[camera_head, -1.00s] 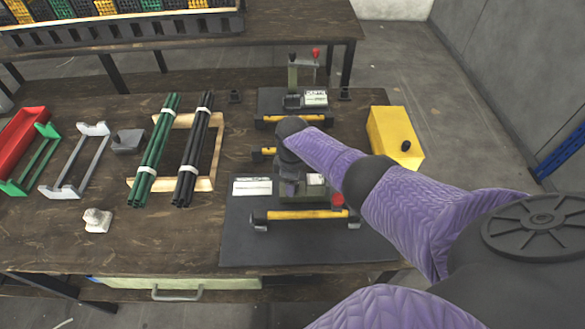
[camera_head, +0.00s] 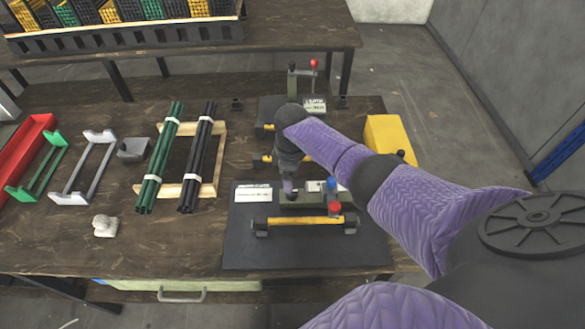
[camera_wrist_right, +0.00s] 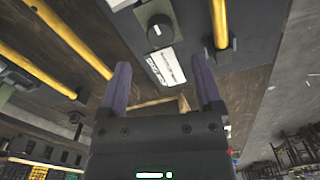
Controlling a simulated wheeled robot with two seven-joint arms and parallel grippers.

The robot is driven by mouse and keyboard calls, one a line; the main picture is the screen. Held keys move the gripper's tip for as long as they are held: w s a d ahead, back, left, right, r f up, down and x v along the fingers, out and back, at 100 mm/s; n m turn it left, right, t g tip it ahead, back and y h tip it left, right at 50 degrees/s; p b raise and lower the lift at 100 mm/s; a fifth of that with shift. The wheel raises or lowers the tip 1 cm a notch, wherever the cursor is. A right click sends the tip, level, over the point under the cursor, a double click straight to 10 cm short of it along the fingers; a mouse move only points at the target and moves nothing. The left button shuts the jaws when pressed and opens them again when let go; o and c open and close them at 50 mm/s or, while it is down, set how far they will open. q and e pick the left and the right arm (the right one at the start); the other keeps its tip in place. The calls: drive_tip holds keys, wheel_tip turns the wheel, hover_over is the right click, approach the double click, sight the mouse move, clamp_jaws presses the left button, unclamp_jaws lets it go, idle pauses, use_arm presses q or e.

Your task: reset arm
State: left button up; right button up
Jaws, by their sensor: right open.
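My right arm, in a purple sleeve, reaches in from the right in the head view. Its gripper (camera_head: 289,186) points down over the near rivet press (camera_head: 305,221), and the wrist hides part of it. In the right wrist view the two fingers (camera_wrist_right: 162,85) are spread apart with nothing between them. The near press has a yellow bar, a red knob and a blue part, and stands on a dark mat (camera_head: 300,253) with a white label. A far press (camera_head: 304,101) with a red-tipped lever stands behind. My left gripper is not in view.
A yellow box (camera_head: 383,134) stands right of the presses, partly behind my arm. To the left are green rods (camera_head: 160,158) and black rods (camera_head: 198,158) on a wooden frame, grey and green holders, a red tray (camera_head: 26,147) and a small whitish part (camera_head: 105,226).

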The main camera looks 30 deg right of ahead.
wheel_tip(320, 180, up, 4)
drive_tip(key=shift+f+p, duration=0.2)
drive_tip(key=shift+p, duration=0.3)
